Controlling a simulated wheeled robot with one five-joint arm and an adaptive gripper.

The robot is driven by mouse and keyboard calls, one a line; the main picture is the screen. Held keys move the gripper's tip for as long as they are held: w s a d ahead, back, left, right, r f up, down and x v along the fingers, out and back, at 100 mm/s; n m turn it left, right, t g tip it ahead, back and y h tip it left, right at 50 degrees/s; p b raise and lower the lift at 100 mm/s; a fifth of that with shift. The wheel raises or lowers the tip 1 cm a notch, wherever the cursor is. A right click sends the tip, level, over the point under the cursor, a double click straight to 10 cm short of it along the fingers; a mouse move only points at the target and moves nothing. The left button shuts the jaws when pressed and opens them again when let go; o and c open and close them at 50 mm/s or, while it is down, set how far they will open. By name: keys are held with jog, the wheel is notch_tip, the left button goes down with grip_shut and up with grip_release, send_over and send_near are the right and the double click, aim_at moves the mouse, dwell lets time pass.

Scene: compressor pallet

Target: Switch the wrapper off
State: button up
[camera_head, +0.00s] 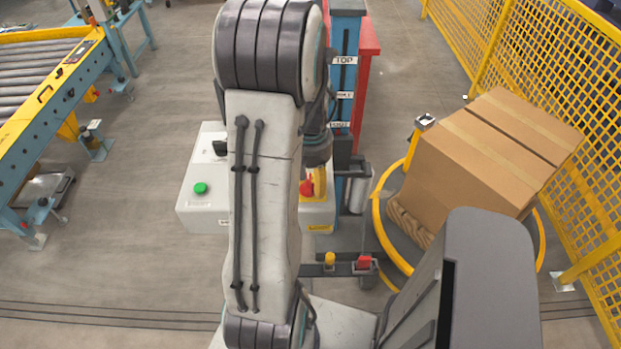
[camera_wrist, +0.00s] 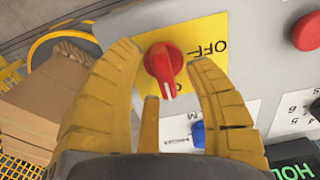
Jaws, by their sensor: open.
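The wrapper's red rotary switch (camera_wrist: 160,62) sits on a yellow plate (camera_wrist: 212,28) in the wrist view. An OFF label is right of the knob. The knob's white mark points down in the picture, not toward OFF; another label below is mostly hidden by a finger. My gripper (camera_wrist: 165,60) is open, with its yellow fingers on either side of the knob; whether they touch it I cannot tell.
A green button (camera_head: 201,188) is on the box's left part. A red button (camera_wrist: 306,32) and a blue one (camera_wrist: 198,134) are near the switch.

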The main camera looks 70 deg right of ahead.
jog(key=shift+c, duration=0.2)
grip_shut()
dwell(0.4)
